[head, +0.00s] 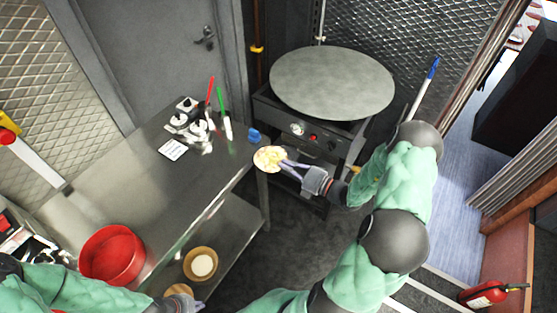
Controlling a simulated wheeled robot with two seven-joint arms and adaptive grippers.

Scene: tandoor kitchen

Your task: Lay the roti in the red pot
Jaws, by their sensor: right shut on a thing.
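The roti (268,157), a small pale round with yellowish patches, is at the tips of my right gripper (287,165). The gripper is shut on its right edge and holds it near the right end of the steel table. The red pot (112,254) is round and stands on the table at the lower left, well apart from the roti. Its inside shows only red. My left gripper (195,304) is at the bottom edge, right of the red pot; its fingers are partly cut off and too small to read.
A large round griddle (332,82) stands on a stove behind. The steel table (150,197) has a clear middle. Metal containers (190,121), red and green-handled tools and a white card (173,149) sit at its back. A bowl (201,263) is on the lower shelf.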

